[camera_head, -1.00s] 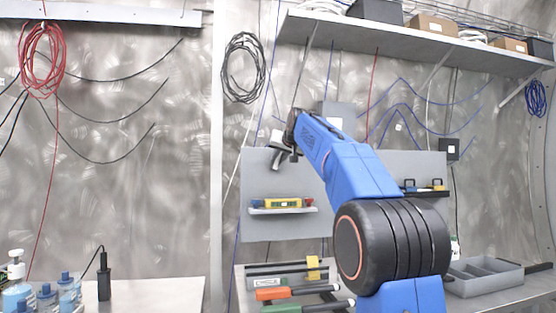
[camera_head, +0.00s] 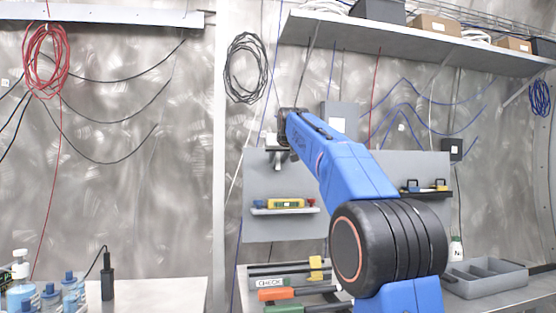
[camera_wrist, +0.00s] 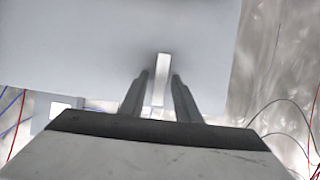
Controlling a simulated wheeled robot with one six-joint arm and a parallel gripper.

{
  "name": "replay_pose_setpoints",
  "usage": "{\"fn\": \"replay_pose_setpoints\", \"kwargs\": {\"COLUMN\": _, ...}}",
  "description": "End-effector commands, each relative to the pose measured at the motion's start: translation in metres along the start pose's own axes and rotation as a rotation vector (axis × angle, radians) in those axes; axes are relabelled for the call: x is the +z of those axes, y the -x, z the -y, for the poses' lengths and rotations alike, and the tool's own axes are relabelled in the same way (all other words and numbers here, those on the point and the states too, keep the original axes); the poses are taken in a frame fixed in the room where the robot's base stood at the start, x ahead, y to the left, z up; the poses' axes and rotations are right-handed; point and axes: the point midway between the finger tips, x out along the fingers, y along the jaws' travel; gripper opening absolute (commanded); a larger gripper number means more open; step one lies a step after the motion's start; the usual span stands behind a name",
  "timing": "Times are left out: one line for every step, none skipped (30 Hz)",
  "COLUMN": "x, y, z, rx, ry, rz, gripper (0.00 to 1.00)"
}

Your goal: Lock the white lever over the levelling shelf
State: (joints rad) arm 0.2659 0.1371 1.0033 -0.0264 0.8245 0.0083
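The levelling shelf (camera_head: 285,211) is a small light shelf on the left of the grey panel (camera_head: 265,230) in the head view, with a yellow level (camera_head: 286,204) on it. My gripper (camera_head: 280,158) is above that shelf, close to the panel. In the wrist view, a narrow white lever (camera_wrist: 161,72) stands out against the pale panel. My gripper's two fingers (camera_wrist: 161,88) are on either side of it, with thin gaps seeming to show, so they look open around it. In the head view, my gripper and arm hide the lever, and its exact angle is unclear.
A second shelf (camera_head: 426,194) with small tools is at the panel's right. Below, a tray (camera_head: 262,283) holds coloured-handled tools, and a grey bin (camera_head: 486,290) stands on the bench. A grey wall box (camera_head: 340,118) is behind my arm. Bottles (camera_head: 48,297) stand at lower left.

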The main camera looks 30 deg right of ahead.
Motion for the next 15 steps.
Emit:
{"fn": "replay_pose_setpoints", "kwargs": {"x": 0.000, "y": 0.000, "z": 0.000, "rx": 0.000, "ry": 0.000, "rz": 0.000, "gripper": 0.33}}
{"fn": "replay_pose_setpoints", "kwargs": {"x": 0.000, "y": 0.000, "z": 0.000, "rx": 0.000, "ry": 0.000, "rz": 0.000, "gripper": 0.33}}
{"fn": "replay_pose_setpoints", "kwargs": {"x": 0.000, "y": 0.000, "z": 0.000, "rx": 0.000, "ry": -0.001, "rz": -0.001, "gripper": 0.33}}
{"fn": "replay_pose_setpoints", "kwargs": {"x": 0.000, "y": 0.000, "z": 0.000, "rx": 0.000, "ry": -0.001, "rz": -0.001, "gripper": 0.33}}
{"fn": "replay_pose_setpoints", "kwargs": {"x": 0.000, "y": 0.000, "z": 0.000, "rx": 0.000, "ry": -0.001, "rz": -0.001, "gripper": 0.33}}
{"fn": "replay_pose_setpoints", "kwargs": {"x": 0.000, "y": 0.000, "z": 0.000, "rx": 0.000, "ry": -0.001, "rz": -0.001, "gripper": 0.33}}
{"fn": "replay_pose_setpoints", "kwargs": {"x": 0.000, "y": 0.000, "z": 0.000, "rx": 0.000, "ry": -0.001, "rz": -0.001, "gripper": 0.33}}
{"fn": "replay_pose_setpoints", "kwargs": {"x": 0.000, "y": 0.000, "z": 0.000, "rx": 0.000, "ry": -0.001, "rz": -0.001, "gripper": 0.33}}
{"fn": "replay_pose_setpoints", "kwargs": {"x": 0.000, "y": 0.001, "z": 0.000, "rx": -0.001, "ry": -0.001, "rz": -0.001, "gripper": 0.33}}
{"fn": "replay_pose_setpoints", "kwargs": {"x": -0.001, "y": 0.002, "z": 0.000, "rx": -0.001, "ry": -0.001, "rz": -0.001, "gripper": 0.33}}
{"fn": "replay_pose_setpoints", "kwargs": {"x": -0.001, "y": 0.004, "z": 0.000, "rx": -0.001, "ry": -0.001, "rz": -0.002, "gripper": 0.33}}
{"fn": "replay_pose_setpoints", "kwargs": {"x": -0.001, "y": 0.006, "z": 0.000, "rx": -0.001, "ry": -0.001, "rz": -0.002, "gripper": 0.33}}
{"fn": "replay_pose_setpoints", "kwargs": {"x": -0.001, "y": 0.009, "z": 0.000, "rx": -0.001, "ry": -0.001, "rz": -0.002, "gripper": 0.33}}
{"fn": "replay_pose_setpoints", "kwargs": {"x": -0.001, "y": 0.013, "z": 0.000, "rx": -0.001, "ry": -0.001, "rz": -0.002, "gripper": 0.33}}
{"fn": "replay_pose_setpoints", "kwargs": {"x": -0.001, "y": 0.018, "z": 0.000, "rx": -0.001, "ry": -0.001, "rz": -0.003, "gripper": 0.33}}
